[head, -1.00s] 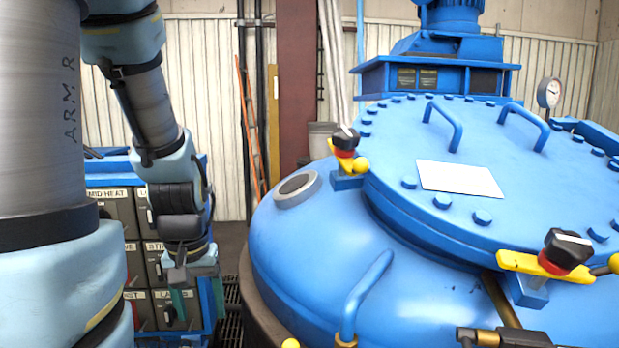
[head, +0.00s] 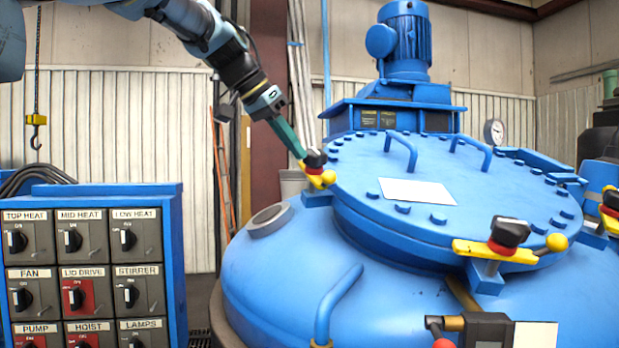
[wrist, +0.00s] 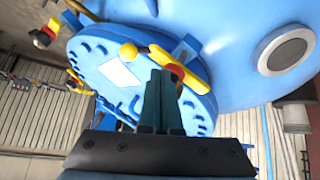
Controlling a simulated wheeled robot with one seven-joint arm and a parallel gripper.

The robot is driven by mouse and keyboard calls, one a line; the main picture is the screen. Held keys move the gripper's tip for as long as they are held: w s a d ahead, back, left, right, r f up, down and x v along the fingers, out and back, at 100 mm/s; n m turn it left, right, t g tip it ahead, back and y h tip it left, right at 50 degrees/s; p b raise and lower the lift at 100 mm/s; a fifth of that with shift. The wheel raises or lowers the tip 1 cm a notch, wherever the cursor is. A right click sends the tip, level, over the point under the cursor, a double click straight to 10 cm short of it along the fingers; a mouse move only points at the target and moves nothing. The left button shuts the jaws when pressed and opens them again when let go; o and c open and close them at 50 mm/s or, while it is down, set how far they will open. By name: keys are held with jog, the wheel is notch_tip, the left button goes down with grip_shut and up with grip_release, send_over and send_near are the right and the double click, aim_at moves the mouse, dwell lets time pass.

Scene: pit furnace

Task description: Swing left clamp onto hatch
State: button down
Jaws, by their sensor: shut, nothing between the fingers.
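The left clamp (head: 321,180) is a yellow bar with a red collar and a black knob, on a blue bracket at the left edge of the blue hatch lid (head: 349,190). My gripper (head: 301,154) has its teal fingers shut, with the tips at the clamp's knob; I cannot tell whether they touch.
A second clamp (head: 495,250) is at the lid's front right, and another (head: 609,208) at the right edge. A blue handle (head: 336,300) rises from the furnace body. A switch cabinet (head: 174,260) stands at the left. A pressure gauge (head: 494,131) is behind the lid.

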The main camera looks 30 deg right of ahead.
jog(key=s+d+r+m+g+h, duration=0.1)
jog(key=s+d+r+m, duration=0.1)
jog(key=s+r, duration=0.3)
jog(key=shift+d+m+b, duration=0.15)
jog(key=shift+m+b, duration=0.2)
jog(key=shift+m, duration=0.05)
jog(key=w+p+x, duration=0.1)
jog(key=p+x, duration=0.2)
jog(key=x, duration=0.7)
jog(key=shift+s+a+f, duration=0.1)
jog(key=shift+a+f, duration=0.15)
jog(key=shift+a, duration=0.4)
jog(key=shift+s+a+f, duration=0.1)
jog(key=shift+a+f, duration=0.15)
jog(key=shift+a, duration=0.4)
jog(key=shift+s+a+f, duration=0.1)
jog(key=shift+a+f, duration=0.15)
jog(key=shift+a, duration=0.4)
